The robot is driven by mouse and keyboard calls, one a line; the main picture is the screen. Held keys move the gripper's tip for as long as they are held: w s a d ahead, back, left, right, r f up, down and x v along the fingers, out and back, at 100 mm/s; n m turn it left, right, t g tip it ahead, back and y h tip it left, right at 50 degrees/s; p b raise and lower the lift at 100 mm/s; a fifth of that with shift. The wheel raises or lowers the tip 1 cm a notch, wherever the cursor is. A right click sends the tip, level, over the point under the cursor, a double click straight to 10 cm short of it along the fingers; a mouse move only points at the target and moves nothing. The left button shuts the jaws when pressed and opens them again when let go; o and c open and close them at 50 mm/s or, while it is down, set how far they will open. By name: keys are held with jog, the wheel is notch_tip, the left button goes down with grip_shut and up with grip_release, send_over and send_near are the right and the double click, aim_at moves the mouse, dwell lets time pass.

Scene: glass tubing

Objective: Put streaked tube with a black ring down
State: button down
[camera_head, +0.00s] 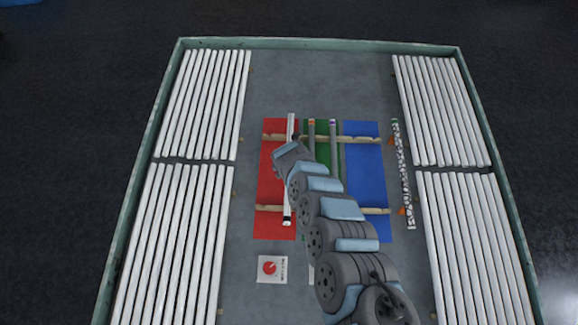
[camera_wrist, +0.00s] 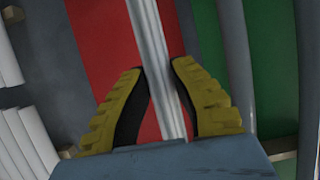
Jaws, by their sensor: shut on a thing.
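The streaked tube (camera_head: 287,206) is a long pale tube, with a dark band near its lower end in the head view. It lies lengthwise over the red mat (camera_head: 270,180). My gripper (camera_wrist: 158,68) is shut on the tube, which also runs between its yellow-backed fingers in the wrist view (camera_wrist: 150,28). In the head view my wrist covers the tube's middle. I cannot tell whether the tube touches the wooden rests (camera_head: 270,208) under it.
The blue mat (camera_head: 366,170) looks empty. A speckled tube (camera_head: 403,175) lies to its right. White tubes line both sides of the rimmed table (camera_head: 320,44). A red-dot card (camera_head: 272,269) lies in front.

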jog(key=shift+f, duration=0.8)
jog(key=shift+f+b, duration=0.45)
jog(key=shift+f, duration=0.2)
jog(key=c, duration=1)
grip_release()
jog(key=shift+c, duration=0.2)
jog(key=shift+s+r+p, duration=0.15)
jog(key=shift+r+p, duration=0.55)
jog(key=shift+r, duration=0.5)
jog(key=p+v, duration=0.4)
jog(key=v, duration=0.4)
jog(key=shift+s+d+r, duration=0.1)
jog(key=shift+r, duration=0.2)
jog(key=shift+p+v, duration=1.05)
jog(key=shift+p, duration=0.3)
